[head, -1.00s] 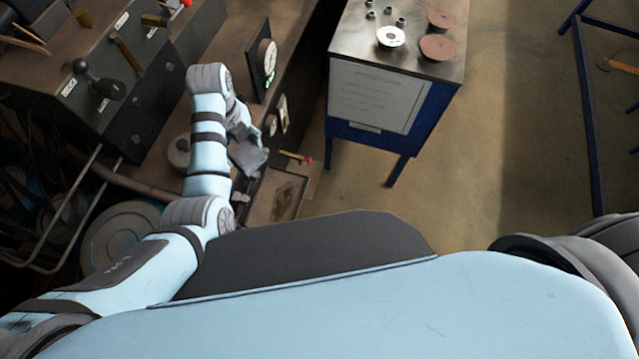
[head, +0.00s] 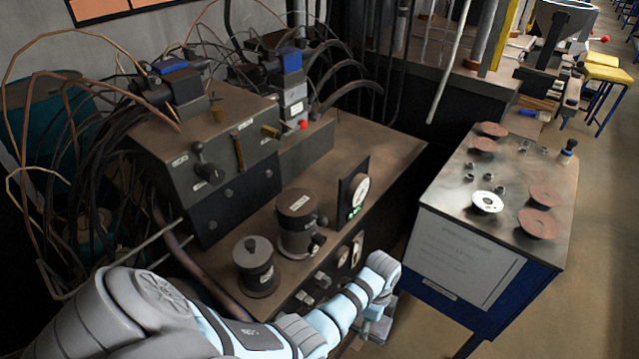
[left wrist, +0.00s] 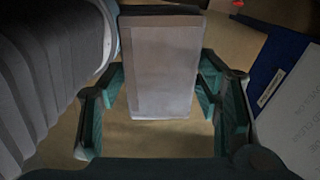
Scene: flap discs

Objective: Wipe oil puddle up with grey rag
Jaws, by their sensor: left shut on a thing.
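My left gripper (head: 374,326) is low in the head view, beside the blue-sided metal table. In the left wrist view its green fingers (left wrist: 165,100) are shut on a grey, flat, folded piece, the grey rag (left wrist: 163,65). The rag hangs clear of any surface, with floor behind it. In the head view the rag is mostly hidden by my wrist. I cannot make out an oil puddle in either current view. My right gripper is not in view.
The metal table (head: 465,205) holds rust-brown discs (head: 538,222), a white disc (head: 487,201), small metal parts and a small bottle (head: 568,149). A bench (head: 370,140) on the left carries a control box (head: 205,150), two dark canisters (head: 297,222) and a dial (head: 355,195).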

